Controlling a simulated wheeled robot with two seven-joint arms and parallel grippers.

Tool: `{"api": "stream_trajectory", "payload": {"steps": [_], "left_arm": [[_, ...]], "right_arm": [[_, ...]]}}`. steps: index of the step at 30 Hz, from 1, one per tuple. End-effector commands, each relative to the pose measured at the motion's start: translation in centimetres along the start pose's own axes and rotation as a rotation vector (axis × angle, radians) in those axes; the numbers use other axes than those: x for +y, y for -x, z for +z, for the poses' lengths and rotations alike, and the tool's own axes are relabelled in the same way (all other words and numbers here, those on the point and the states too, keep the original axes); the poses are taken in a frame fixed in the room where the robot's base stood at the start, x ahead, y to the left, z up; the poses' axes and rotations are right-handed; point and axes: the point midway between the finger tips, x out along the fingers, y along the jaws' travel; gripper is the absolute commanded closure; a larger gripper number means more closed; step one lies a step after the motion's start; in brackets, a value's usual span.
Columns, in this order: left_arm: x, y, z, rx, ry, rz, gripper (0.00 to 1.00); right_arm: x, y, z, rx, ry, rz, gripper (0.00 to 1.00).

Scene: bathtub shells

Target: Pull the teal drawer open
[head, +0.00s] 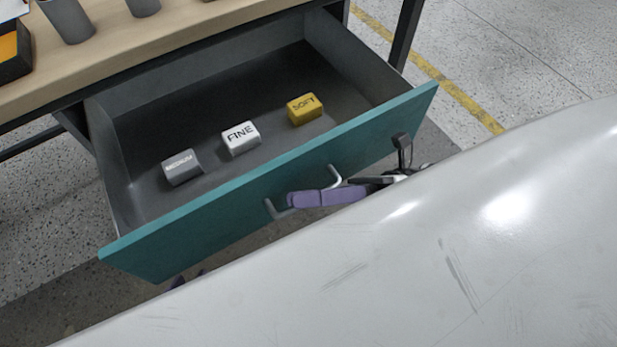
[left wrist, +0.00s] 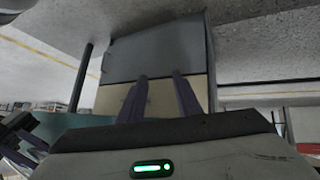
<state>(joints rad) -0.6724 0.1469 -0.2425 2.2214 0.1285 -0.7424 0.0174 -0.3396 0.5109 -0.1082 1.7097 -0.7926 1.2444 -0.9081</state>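The teal drawer (head: 300,185) is pulled well out from under the wooden bench in the head view. A grey bar handle (head: 277,211) is on its teal front. My right gripper (head: 308,198) lies across this handle, and its purple finger covers much of the bar. I see only one finger clearly, so I cannot tell whether it grips the bar. Purple tips of my left gripper (head: 187,279) show below the drawer front; the rest is hidden. In the left wrist view, the left gripper's two fingers (left wrist: 160,98) stand apart with nothing visibly between them.
In the drawer lie a grey MEDIUM block (head: 181,168), a white FINE block (head: 240,139) and a yellow SOFT block (head: 304,109). A large white shell (head: 420,270) fills the lower right, close to the drawer front. Dark cups (head: 68,18) stand on the bench (head: 170,45).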

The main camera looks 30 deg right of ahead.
Motion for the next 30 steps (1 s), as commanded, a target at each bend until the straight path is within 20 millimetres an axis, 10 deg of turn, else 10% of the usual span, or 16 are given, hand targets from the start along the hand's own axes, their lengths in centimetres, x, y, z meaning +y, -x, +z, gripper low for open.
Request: {"api": "stream_trajectory", "payload": {"steps": [10,30], "left_arm": [[0.0,-0.1,-0.2,0.004,-0.001,0.0,0.69],[0.0,-0.2,-0.4,0.001,-0.003,0.002,0.69]], "right_arm": [[-0.1,0.7,-0.2,0.002,-0.004,-0.001,0.83],[0.0,10.3,-0.1,0.001,-0.002,0.001,0.83]]}}
